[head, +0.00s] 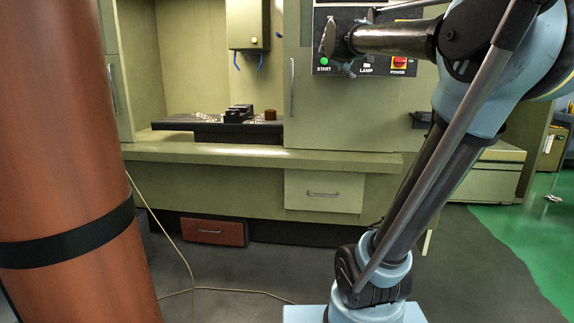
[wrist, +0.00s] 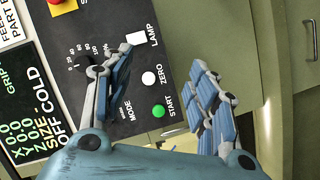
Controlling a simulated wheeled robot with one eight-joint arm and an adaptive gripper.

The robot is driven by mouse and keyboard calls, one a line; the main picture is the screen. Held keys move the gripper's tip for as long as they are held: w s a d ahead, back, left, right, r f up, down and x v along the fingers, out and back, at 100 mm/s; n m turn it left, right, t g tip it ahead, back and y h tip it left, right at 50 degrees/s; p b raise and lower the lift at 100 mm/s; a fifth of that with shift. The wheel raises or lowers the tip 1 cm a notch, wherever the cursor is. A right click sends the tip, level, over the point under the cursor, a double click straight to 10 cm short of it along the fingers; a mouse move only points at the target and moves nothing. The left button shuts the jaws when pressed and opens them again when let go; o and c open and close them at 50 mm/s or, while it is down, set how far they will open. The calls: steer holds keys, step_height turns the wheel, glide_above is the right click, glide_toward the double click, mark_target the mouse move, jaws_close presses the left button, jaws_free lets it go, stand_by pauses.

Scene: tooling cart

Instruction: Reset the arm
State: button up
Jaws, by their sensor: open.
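My arm reaches up from the right of the head view and bends left, so that my gripper (head: 338,52) is in front of the machine's control panel (head: 372,68). In the wrist view my gripper (wrist: 166,82) has its two blue padded fingers spread wide, with nothing between them. The panel (wrist: 185,50) shows behind and between the fingers. I cannot tell the exact gap between fingertips and panel.
The panel has a green START button (wrist: 158,110), a white ZERO button (wrist: 148,78), a LAMP switch (wrist: 137,39) and a red POWER switch (head: 400,63). A brown pillar (head: 70,150) stands at left. A cable (head: 165,228) lies on the floor.

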steer(key=s+d+f+m+g, duration=0.1)
steer(key=s+f+m+g, duration=0.1)
steer(key=s+f, duration=0.55)
steer(key=s+d+f+m+g+y, duration=0.15)
steer(key=s+f, duration=0.25)
steer(key=f, duration=0.6)
steer(key=s+d+f+m+g, duration=0.1)
steer(key=s+f+m+g, duration=0.15)
steer(key=s+f, duration=0.5)
steer(key=s+a+f+g+y, duration=0.3)
steer(key=s+f, duration=0.6)
steer(key=f, duration=0.3)
steer(key=s+a+f+m+g+y, duration=0.1)
steer(key=s+a+f+g+y, duration=0.1)
steer(key=s+a+f, duration=0.4)
steer(key=s+f+y, duration=0.1)
steer(key=s+f, duration=0.2)
steer(key=f, duration=0.4)
steer(key=shift+a+f+g, duration=0.15)
steer(key=shift+f+g, duration=0.15)
steer(key=shift+g, duration=0.1)
steer(key=shift+w+f, duration=0.2)
steer(key=shift+w, duration=0.3)
